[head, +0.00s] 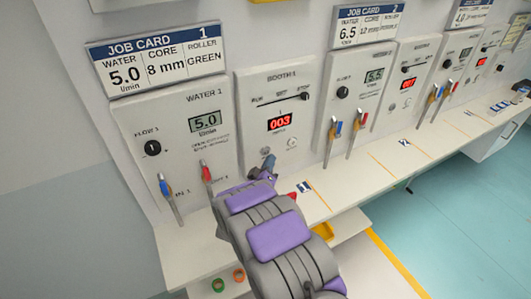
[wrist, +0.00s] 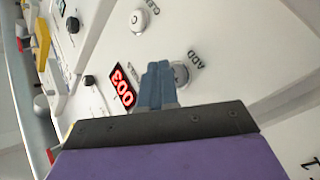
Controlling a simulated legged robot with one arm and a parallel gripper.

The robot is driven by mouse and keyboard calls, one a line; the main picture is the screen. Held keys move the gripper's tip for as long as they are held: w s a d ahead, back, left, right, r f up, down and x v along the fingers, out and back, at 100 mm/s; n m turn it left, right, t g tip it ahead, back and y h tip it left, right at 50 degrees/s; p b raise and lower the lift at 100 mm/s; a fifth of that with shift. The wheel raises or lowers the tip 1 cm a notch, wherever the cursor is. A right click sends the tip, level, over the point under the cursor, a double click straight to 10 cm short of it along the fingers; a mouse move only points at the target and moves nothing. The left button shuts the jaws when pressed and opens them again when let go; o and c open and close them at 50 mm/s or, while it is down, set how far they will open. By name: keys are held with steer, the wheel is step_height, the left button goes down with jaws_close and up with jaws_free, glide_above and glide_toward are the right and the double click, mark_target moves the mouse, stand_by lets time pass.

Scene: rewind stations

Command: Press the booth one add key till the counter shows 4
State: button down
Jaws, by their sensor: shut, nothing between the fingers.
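The booth 1 panel (head: 248,100) stands upright on the wall side, and its red counter (head: 281,120) shows 003. The counter also shows 003 in the wrist view (wrist: 123,87). The round add key (wrist: 181,74) is seen in the wrist view, labelled ADD; my gripper covers its place in the head view. My gripper (head: 268,162) is shut and empty, with its blue-grey fingertips (wrist: 158,70) close beside the add key and partly overlapping it in view. I cannot tell whether they touch it. The clear key (wrist: 138,20) is farther off, apart from the fingers.
The water 1 panel (head: 165,122) is to the left, with a blue-handled valve (head: 164,186) and a red-handled valve (head: 205,171) in front. More panels and valves run along the shelf to the right. A job card (head: 157,60) hangs above water 1.

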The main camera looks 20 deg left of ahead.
steer(key=shift+w+r, duration=0.1)
stand_by(0.6)
steer(key=shift+w+a+r+p, duration=0.15)
steer(key=shift+a+p, duration=0.1)
steer(key=shift+p, duration=0.35)
steer(key=shift+w+a+p, duration=0.25)
steer(key=shift+a+p, duration=0.05)
steer(key=shift+p, duration=0.05)
stand_by(0.4)
steer(key=shift+s+d, duration=0.55)
steer(key=shift+d, duration=0.05)
stand_by(0.4)
